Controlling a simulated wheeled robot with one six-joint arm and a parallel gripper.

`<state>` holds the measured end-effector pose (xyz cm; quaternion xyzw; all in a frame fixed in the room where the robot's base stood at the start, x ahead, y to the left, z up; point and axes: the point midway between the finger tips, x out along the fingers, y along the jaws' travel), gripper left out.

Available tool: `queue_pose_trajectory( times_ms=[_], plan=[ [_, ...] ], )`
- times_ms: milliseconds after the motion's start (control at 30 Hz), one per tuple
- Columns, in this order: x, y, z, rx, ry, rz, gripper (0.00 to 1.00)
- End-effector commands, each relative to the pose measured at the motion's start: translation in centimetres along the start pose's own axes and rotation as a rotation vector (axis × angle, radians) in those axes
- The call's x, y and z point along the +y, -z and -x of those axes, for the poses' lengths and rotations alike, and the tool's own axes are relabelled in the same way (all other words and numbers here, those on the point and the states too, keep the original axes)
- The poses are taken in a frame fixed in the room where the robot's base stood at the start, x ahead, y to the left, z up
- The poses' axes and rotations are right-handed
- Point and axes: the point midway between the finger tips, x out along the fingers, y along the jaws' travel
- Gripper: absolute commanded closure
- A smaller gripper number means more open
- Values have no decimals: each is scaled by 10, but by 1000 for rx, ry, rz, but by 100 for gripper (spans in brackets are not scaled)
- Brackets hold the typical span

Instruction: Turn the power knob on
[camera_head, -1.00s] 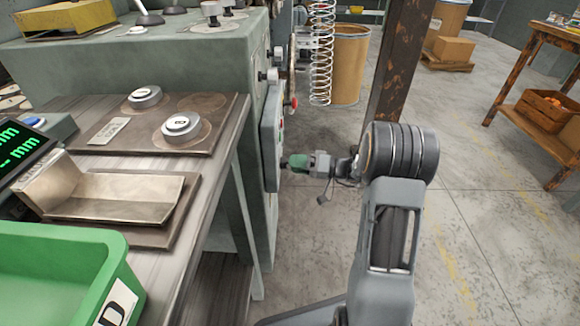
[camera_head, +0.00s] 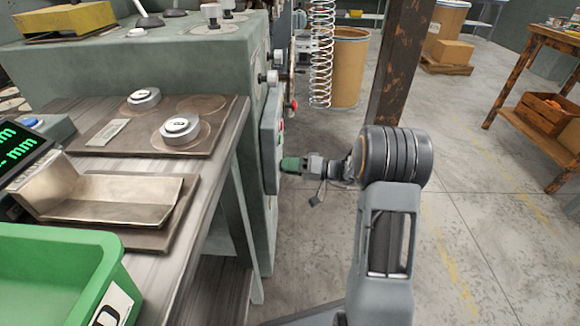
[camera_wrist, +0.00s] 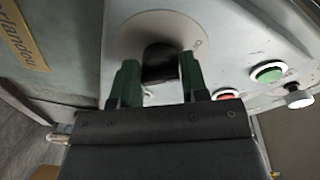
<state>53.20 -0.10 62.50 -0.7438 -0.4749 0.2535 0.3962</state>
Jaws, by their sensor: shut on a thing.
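The black power knob (camera_wrist: 160,62) sits on a round pale dial plate (camera_wrist: 130,38) on the machine's control panel. My gripper (camera_wrist: 160,78) has its two green fingers on either side of the knob and is shut on it. In the head view my gripper (camera_head: 289,165) reaches left to the panel (camera_head: 270,140) on the machine's side. The knob itself is hidden in that view. The dial lettering is too small and cut off to read.
A hanging spring (camera_head: 321,55) and a rusty post (camera_head: 398,60) stand beyond my arm.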

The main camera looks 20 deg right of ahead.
Motion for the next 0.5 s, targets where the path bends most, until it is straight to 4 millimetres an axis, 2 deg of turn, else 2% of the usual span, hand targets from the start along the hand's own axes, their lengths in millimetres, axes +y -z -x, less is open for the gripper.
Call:
queue_pose_trajectory(
  times_ms=[100, 333, 500],
  plan=[
    [-1, 0, 0, 0, 2, 1, 83],
    [-2, 1, 0, -3, -1, -30, 83],
    [-3, 2, 0, -9, -10, -120, 83]
  ],
)
